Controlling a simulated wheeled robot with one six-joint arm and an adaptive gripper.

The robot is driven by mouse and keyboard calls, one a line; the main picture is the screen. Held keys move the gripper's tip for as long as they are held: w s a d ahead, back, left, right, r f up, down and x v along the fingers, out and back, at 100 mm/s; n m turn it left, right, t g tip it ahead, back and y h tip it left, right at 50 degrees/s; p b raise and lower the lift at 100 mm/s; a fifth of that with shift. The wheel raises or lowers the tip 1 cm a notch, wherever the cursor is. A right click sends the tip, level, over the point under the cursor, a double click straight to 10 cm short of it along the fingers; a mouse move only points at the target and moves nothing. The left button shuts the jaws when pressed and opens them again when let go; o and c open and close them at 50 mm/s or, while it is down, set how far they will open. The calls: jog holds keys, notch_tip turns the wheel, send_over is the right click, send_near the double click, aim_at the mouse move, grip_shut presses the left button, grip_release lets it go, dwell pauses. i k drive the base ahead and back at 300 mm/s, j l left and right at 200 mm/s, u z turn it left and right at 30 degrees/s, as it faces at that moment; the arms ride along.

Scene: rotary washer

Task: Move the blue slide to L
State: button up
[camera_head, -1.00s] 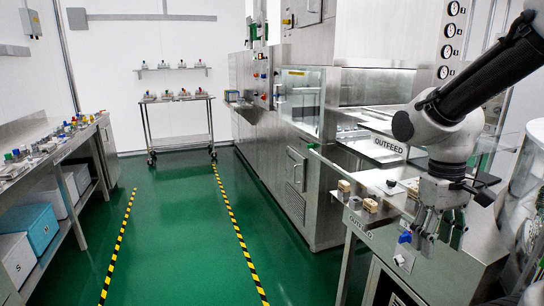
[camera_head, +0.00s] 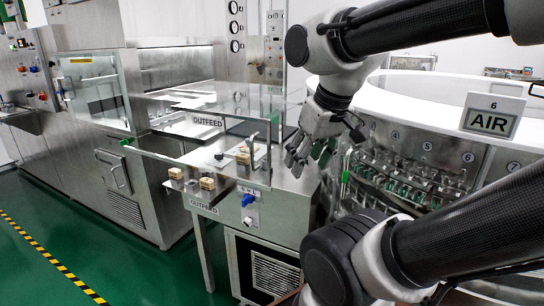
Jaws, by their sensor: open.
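A blue piece (camera_head: 247,200), which looks like the blue slide, sits on the front face of the outfeed stand, under small lettering too fine to read surely. A small white plate (camera_head: 251,217) is just below it. I cannot tell which mark the blue piece stands at. My gripper (camera_head: 304,160) hangs above and to the right of it, by the right end of the outfeed stand. Its fingers point down, apart and empty, and do not touch the blue piece.
The outfeed stand (camera_head: 202,206) carries several small wooden blocks (camera_head: 207,183) and a clear guard. The round washer (camera_head: 420,175) with an AIR sign (camera_head: 490,121) stands close on the right. Green floor (camera_head: 120,250) is free at the front left.

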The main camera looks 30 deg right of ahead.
aim_at(247, 198)
jog(key=j+z, duration=0.5)
jog(key=k+j+z, duration=0.15)
jog(key=j+z, duration=0.3)
